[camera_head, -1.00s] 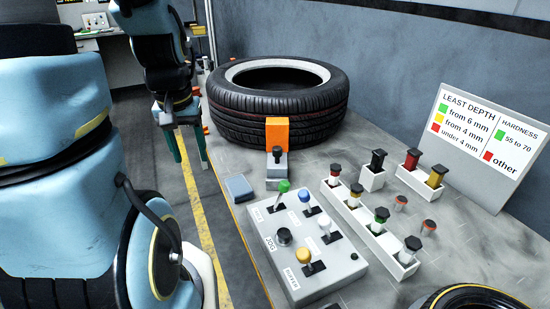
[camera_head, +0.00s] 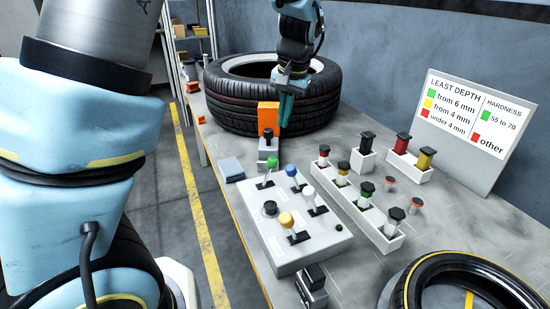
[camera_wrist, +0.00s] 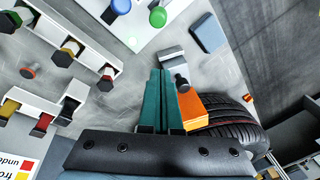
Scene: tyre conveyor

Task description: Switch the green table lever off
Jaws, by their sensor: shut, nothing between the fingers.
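The green table lever (camera_head: 268,172) is a green-knobbed stick at the back left of a grey control box (camera_head: 300,245) on the table. In the wrist view its green knob (camera_wrist: 158,16) is at the top, beyond my fingertips. My gripper (camera_head: 284,120) has teal fingers pointing down, in front of the tyre and just right of the orange block. In the wrist view its fingers (camera_wrist: 160,75) are together and empty. My gripper is behind the lever and apart from it. The lever leans, but I cannot tell its switch position.
Blue, white, yellow and black controls share the box. A large tyre (camera_head: 235,104) and an orange block (camera_head: 267,118) stand behind it. A white rack (camera_head: 385,240) of gauges stands to the right. A sign (camera_head: 478,140) is at the back right; another tyre (camera_head: 440,262) is at the front right.

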